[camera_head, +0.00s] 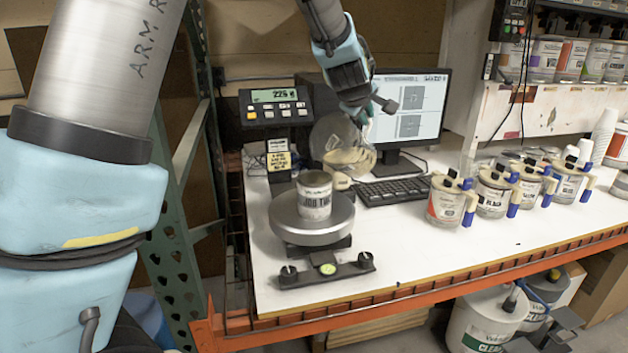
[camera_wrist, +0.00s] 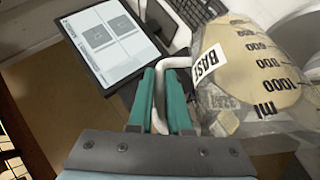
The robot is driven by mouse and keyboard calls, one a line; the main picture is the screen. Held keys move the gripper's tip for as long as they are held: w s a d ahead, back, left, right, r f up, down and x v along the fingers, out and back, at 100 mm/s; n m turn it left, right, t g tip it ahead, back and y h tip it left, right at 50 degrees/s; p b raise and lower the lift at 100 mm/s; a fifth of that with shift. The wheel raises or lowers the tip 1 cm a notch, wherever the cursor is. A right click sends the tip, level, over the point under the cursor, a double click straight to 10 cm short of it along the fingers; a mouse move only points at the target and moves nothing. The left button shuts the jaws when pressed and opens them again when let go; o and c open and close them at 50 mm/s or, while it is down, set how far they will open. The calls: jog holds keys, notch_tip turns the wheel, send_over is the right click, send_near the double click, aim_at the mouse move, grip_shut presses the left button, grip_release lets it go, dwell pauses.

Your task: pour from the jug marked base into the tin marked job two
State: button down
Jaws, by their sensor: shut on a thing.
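The clear jug (camera_head: 338,140) holds a cream liquid and is tilted above and just behind the tin in the head view. In the wrist view the jug (camera_wrist: 255,75) shows a BASE label and a millilitre scale. My gripper (camera_wrist: 165,95) is shut on the jug's white handle, and the gripper (camera_head: 366,112) also shows in the head view. The tin marked JOB TW, its last letter out of sight, (camera_head: 315,202) stands upright on the round scale plate (camera_head: 311,232). Whether liquid is flowing into the tin I cannot tell; the tin's inside is hard to see.
The scale display (camera_head: 275,106) appears to read 225. A monitor (camera_head: 412,105) and keyboard (camera_head: 395,190) are behind and right. Several labelled colorant cans (camera_head: 447,205) stand along the right. The white bench front (camera_head: 430,256) is clear.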

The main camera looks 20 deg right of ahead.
jog(key=shift+s+a+r+n+t+h, duration=0.15)
jog(key=shift+a+r+t+h, duration=0.15)
jog(key=shift+a+h, duration=0.1)
jog(key=shift+s+a+r+n+t+h, duration=0.1)
jog(key=shift+a+r+n+t+h, duration=0.05)
jog(key=shift+a+r+t+h, duration=0.2)
dwell(4.2)
jog(key=shift+d+g, duration=0.2)
jog(key=shift+g, duration=0.05)
jog(key=shift+w+d+f+g+y, duration=0.15)
jog(key=shift+d+f+g+y, duration=0.3)
jog(key=shift+d+y, duration=0.3)
jog(key=shift+w+a+f, duration=0.15)
jog(key=shift+f+m, duration=0.1)
jog(key=shift+m, duration=0.3)
